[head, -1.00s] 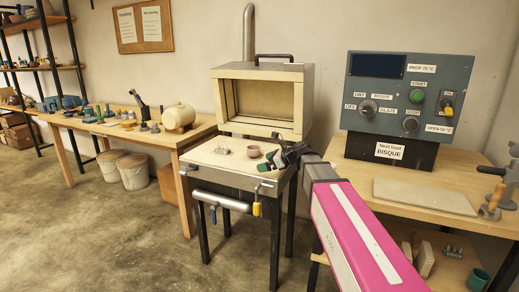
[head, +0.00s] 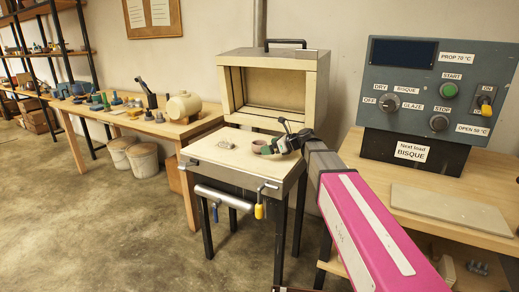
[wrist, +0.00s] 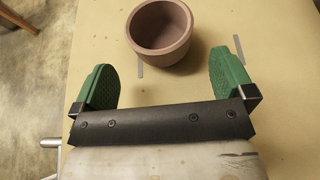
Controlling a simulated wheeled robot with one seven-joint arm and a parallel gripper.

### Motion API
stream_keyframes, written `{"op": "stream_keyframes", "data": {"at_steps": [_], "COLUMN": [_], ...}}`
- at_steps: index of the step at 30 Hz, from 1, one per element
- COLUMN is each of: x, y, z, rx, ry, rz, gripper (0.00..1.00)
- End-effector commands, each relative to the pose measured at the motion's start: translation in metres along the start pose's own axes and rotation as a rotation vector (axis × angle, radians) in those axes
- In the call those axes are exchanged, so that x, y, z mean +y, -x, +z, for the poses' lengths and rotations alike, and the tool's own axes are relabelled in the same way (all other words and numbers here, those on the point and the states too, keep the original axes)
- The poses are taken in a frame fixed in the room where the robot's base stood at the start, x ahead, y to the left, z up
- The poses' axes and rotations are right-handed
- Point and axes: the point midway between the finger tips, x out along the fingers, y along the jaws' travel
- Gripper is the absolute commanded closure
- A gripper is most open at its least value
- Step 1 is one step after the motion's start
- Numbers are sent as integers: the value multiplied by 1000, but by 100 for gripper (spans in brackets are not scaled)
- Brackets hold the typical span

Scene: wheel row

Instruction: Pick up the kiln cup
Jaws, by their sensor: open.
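The kiln cup (head: 257,146) is a small reddish-brown open cup, upright on the pale slab in front of the open kiln. In the head view my gripper (head: 274,147) partly covers it. In the wrist view the cup (wrist: 160,45) lies ahead of my gripper (wrist: 162,68), roughly centred between the green fingers. The fingers are spread wide and empty, one on each side of the cup's near end. Neither finger appears to touch it.
A small pale object (head: 226,145) lies on the slab left of the cup. The kiln chamber (head: 268,88) stands open behind. A control panel (head: 430,85) stands on the bench at right. A wooden table (head: 200,126) with a cream barrel-shaped vessel (head: 184,106) is at left.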

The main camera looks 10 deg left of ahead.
Motion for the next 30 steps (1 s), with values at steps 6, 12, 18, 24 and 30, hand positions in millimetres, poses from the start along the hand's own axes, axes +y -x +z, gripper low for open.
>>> {"op": "stream_keyframes", "data": {"at_steps": [6,12,18,24,30], "x": [-2,-4,-3,-2,-2], "y": [-16,-45,-54,-53,-53], "z": [4,8,7,7,7], "rx": [0,1,0,0,0], "ry": [0,0,0,0,0], "rz": [2,2,0,0,0], "gripper": [0,0,0,23,50]}}
